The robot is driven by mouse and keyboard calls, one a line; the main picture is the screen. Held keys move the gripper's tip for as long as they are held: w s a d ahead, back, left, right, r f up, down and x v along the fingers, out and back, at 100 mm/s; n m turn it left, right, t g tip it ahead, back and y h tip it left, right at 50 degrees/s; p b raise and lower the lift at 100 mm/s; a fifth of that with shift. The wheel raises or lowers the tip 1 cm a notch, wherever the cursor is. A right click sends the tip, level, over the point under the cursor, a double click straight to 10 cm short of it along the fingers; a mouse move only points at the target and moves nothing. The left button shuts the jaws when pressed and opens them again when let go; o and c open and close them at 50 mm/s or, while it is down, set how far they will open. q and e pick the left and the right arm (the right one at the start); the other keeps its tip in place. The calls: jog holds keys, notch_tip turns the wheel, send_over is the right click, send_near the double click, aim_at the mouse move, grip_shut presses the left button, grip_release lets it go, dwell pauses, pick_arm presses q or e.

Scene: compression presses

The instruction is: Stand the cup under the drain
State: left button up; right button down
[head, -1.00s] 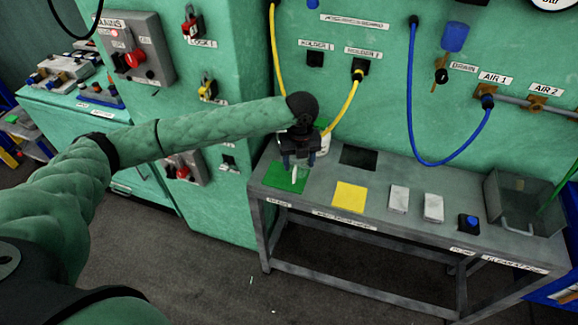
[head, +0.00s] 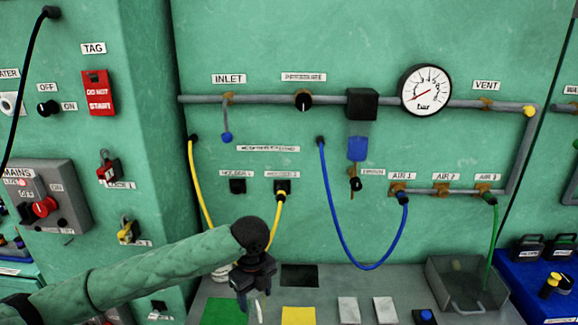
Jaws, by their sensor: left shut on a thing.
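My left gripper (head: 257,287) hangs above the bench, between the green mat and the yellow mat, and is shut on a slim white thing (head: 259,312) that points down. I cannot tell whether this is the cup, as the jaws hide most of it. The drain (head: 355,185) is a small black valve on the wall below the blue filter bowl (head: 357,149), to the upper right of the gripper. A whitish object (head: 222,270) stands on the bench behind my left arm, mostly hidden. My right gripper is not in view.
The grey bench (head: 330,290) holds a green mat (head: 223,313), a yellow mat (head: 298,316), a dark square (head: 299,275), two pale blocks (head: 349,311) and a grey tray (head: 460,306). A blue hose (head: 345,250) loops low below the drain. A yellow hose (head: 272,228) hangs behind my arm.

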pick_arm(q)
jog(key=n, duration=0.6)
jog(key=shift+w+d+n, duration=0.1)
jog(key=shift+d+n, duration=0.15)
jog(key=shift+n, duration=0.15)
jog(key=n, duration=0.5)
jog(key=shift+d, duration=0.3)
jog(key=n, duration=0.5)
jog(key=shift+a+f+n, duration=0.1)
jog(key=shift+a+n, duration=0.05)
jog(key=shift+n, duration=0.25)
jog(key=n, duration=0.2)
jog(key=a+n, duration=0.1)
jog(key=n, duration=0.1)
jog(key=shift+w+f, duration=0.1)
jog(key=shift+f, duration=0.2)
jog(key=a+n, duration=0.2)
jog(key=n, duration=0.1)
jog(key=shift+f, duration=0.4)
jog(key=s+a+f+n, duration=0.1)
jog(key=a+f+n, duration=0.1)
jog(key=a, duration=0.7)
jog(key=shift+s+a+f+n, duration=0.25)
jog(key=shift+f+n, duration=0.15)
jog(key=shift+f, duration=0.4)
jog(key=shift+f, duration=0.1)
jog(key=shift+d, duration=0.1)
